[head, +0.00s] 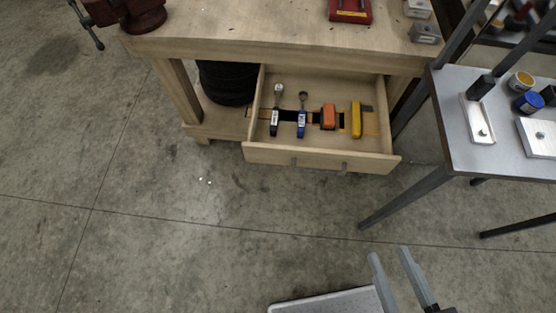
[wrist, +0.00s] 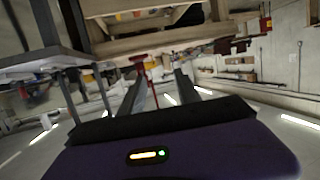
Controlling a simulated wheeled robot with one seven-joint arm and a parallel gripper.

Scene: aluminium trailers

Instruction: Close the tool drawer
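The wooden tool drawer (head: 270,152) is pulled out from under the workbench in the head view. Its front panel faces the open floor and carries a handle (head: 344,169) low on it. Inside lie two wrench-like tools (head: 276,110), an orange tool (head: 328,116) and a yellow tool (head: 356,120). My gripper (head: 389,252) is in front of the drawer, lower right, apart from it. Its two fingers are spread with nothing between them. In the wrist view the open fingers (wrist: 160,76) point towards wooden bench parts at the top; which part is the drawer I cannot tell.
The workbench (head: 240,35) has a vise (head: 130,12) at its left end and a red case (head: 350,10) on top. A dark tyre stack (head: 226,82) stands on the lower shelf. A grey metal table (head: 470,90) is close on the right, legs angled outward. The floor before the drawer is clear.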

